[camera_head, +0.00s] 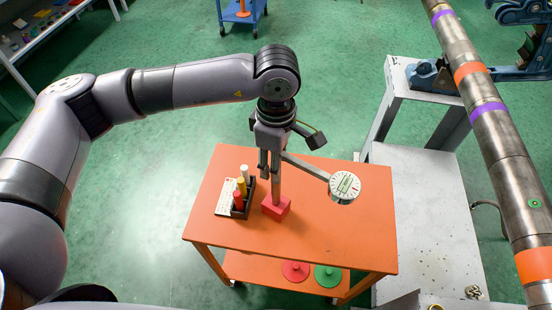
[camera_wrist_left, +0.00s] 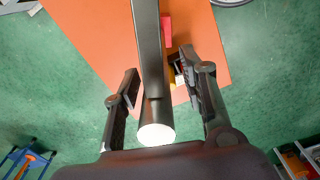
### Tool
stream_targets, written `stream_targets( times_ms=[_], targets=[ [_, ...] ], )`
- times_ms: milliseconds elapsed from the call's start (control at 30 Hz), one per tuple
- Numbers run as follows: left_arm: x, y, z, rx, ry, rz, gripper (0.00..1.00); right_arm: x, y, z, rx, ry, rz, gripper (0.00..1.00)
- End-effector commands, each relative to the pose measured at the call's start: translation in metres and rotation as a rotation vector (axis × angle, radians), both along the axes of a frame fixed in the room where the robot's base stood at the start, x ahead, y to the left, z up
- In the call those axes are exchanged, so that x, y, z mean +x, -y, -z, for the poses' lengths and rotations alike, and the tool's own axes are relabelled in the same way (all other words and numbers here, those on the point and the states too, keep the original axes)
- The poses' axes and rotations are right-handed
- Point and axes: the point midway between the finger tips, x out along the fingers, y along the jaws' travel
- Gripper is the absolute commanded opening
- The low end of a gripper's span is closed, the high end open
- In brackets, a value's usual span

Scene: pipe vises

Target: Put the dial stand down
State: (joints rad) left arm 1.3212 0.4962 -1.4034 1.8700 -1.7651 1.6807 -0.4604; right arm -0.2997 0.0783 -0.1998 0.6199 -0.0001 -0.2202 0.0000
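The dial stand (camera_head: 276,208) has a red block base, a grey post, and a side arm with a round white dial (camera_head: 345,186) on its right. It stands upright, its base apparently resting on the orange table (camera_head: 325,235). My left gripper (camera_head: 269,166) is around the upper post from above. In the left wrist view the fingers (camera_wrist_left: 158,88) are spread, with gaps visible on both sides of the post (camera_wrist_left: 149,60). The pale post end (camera_wrist_left: 156,134) shows near the palm. The red base is partly hidden there. My right gripper is not in view.
A dark rack (camera_head: 249,203) with red, yellow and white handles and a white card (camera_head: 225,197) sits left of the base. Red (camera_head: 295,271) and green (camera_head: 327,275) discs lie on the lower shelf. A large pipe (camera_head: 505,145) runs along the right. The table's right front is clear.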

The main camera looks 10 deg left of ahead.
Motion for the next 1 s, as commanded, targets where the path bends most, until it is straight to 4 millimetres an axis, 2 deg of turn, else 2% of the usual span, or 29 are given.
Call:
stream_targets(
  times_ms=[267,367,700,833,1000],
  targets=[
    [0.001,0.000,-0.005,-0.001,0.003,0.000,0.39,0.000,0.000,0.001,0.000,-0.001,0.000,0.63],
    [0.001,0.001,-0.019,-0.002,0.006,0.001,0.39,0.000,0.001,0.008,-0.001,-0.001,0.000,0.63],
    [0.001,0.001,-0.091,-0.002,0.005,0.000,0.39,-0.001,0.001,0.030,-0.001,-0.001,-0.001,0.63],
    [0.001,0.001,-0.109,-0.001,0.003,0.000,0.39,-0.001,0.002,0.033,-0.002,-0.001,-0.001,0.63],
    [0.000,0.000,-0.120,0.000,0.001,0.001,0.39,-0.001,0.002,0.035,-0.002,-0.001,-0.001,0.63]
  ],
)
